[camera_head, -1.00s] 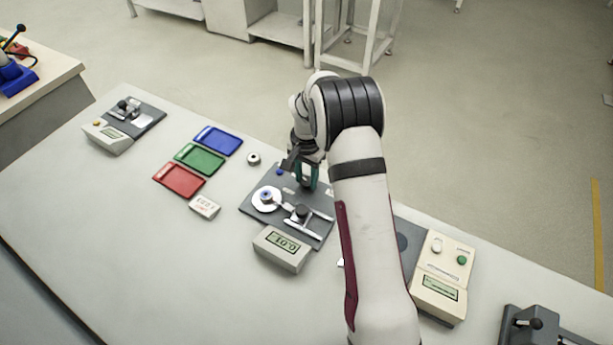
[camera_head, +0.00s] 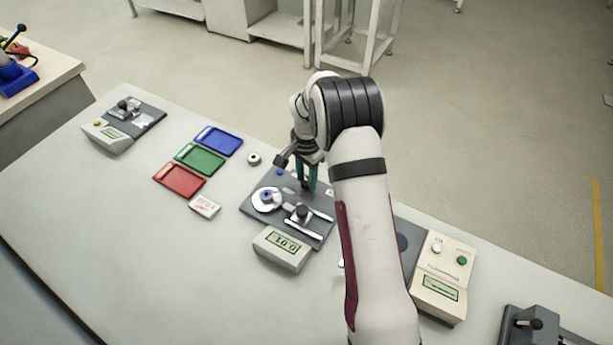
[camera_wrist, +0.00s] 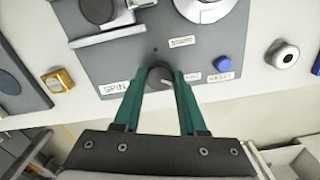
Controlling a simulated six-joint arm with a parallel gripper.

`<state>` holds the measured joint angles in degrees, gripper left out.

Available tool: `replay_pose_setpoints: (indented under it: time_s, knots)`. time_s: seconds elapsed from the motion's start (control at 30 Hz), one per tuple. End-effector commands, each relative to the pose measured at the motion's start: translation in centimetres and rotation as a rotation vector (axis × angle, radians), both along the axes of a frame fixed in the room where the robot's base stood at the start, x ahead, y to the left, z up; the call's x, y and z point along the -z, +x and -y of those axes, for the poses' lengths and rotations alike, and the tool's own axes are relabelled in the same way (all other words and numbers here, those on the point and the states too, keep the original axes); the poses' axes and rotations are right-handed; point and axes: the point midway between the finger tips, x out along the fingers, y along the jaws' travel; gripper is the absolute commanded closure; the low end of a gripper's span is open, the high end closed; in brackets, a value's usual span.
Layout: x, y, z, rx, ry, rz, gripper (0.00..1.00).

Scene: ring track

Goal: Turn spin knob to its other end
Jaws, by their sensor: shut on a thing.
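The spin knob (camera_wrist: 158,77) is a small dark round knob with a light pointer mark, on the grey plate beside the "SPIN" label (camera_wrist: 114,88) in the wrist view. My gripper (camera_wrist: 159,80) has its two green fingers shut on the knob, one on each side. In the head view my gripper (camera_head: 307,186) points down at the far part of the device plate (camera_head: 256,216), and the knob is hidden there behind the fingers. The device's display box (camera_head: 283,249) stands at the near edge of the plate.
A blue button (camera_wrist: 222,63) sits right of the knob, with a silver round part (camera_wrist: 283,54) beyond the plate. Red (camera_head: 179,180), green (camera_head: 200,158) and blue (camera_head: 218,140) trays lie left of the device. Another beige box (camera_head: 441,275) stands to the right.

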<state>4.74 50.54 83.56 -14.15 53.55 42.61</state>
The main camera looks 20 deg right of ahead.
Motion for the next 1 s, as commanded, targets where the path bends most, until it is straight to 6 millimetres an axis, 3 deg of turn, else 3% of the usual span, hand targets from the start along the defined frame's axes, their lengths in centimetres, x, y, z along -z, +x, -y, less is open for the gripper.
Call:
replay_pose_setpoints:
  time_s: [0.03, 0.2, 0.47, 0.57, 1.0]
  knots:
    - [-0.1, 0.1, 0.0, 0.000, -0.001, 0.003, 0.55]
    - [-0.1, 0.0, 0.0, 0.000, 0.000, 0.001, 0.29]
    - [-0.1, 0.0, 0.0, -0.001, 0.000, 0.001, 0.29]
    - [-1.1, 0.1, 0.0, 0.000, -0.001, 0.003, 0.29]
    - [-13.6, 0.1, 0.0, 0.000, -0.001, 0.005, 0.29]
